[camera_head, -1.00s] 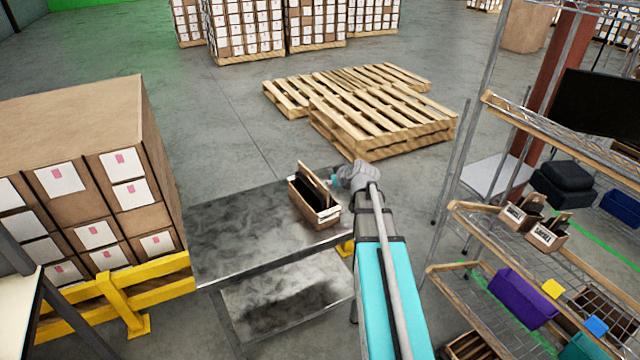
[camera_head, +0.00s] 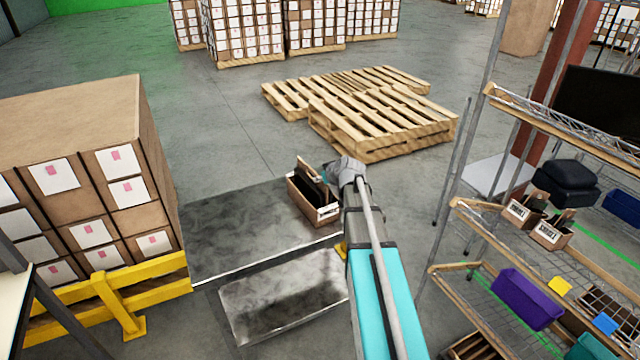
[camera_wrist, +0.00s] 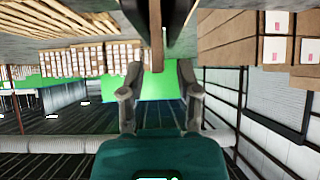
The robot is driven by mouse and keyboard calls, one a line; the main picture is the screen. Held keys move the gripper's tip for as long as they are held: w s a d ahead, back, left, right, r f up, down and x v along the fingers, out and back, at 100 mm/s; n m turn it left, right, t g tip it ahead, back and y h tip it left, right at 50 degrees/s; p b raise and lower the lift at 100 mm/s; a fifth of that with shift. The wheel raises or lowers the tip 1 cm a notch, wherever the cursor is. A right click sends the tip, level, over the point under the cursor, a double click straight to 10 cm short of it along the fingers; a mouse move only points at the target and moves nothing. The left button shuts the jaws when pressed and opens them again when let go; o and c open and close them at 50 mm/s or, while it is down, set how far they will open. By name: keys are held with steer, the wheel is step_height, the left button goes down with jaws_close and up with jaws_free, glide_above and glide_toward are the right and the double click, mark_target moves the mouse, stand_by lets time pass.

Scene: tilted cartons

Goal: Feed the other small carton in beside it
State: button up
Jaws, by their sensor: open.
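An open brown carton (camera_head: 305,207) with a white label stands on the dark metal table. A brown upright panel (camera_head: 308,168) and a dark flat piece (camera_head: 318,187) stick up from inside it, leaning. I cannot tell whether either is a small carton. My gripper (camera_head: 333,178) is at the carton's right rim, partly hidden by my wrist. In the wrist view my gripper (camera_wrist: 160,72) is open, its two grey fingers apart. A narrow brown edge (camera_wrist: 157,35) shows between and beyond the fingers, with dark shapes either side. Contact is unclear.
The metal table (camera_head: 235,225) is bare left of the carton. A stack of labelled boxes (camera_head: 70,150) and a yellow rail (camera_head: 120,300) stand at left. Pallets (camera_head: 375,115) lie behind. A wire shelf at right holds two small labelled cartons (camera_head: 550,235) and a purple bin (camera_head: 527,292).

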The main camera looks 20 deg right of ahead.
mark_target(319, 185)
steer(key=shift+b+x, duration=0.7)
steer(key=shift+x, duration=0.8)
steer(key=shift+a, duration=0.1)
jaws_close()
step_height(319, 185, up, 8)
steer(key=p, duration=0.8)
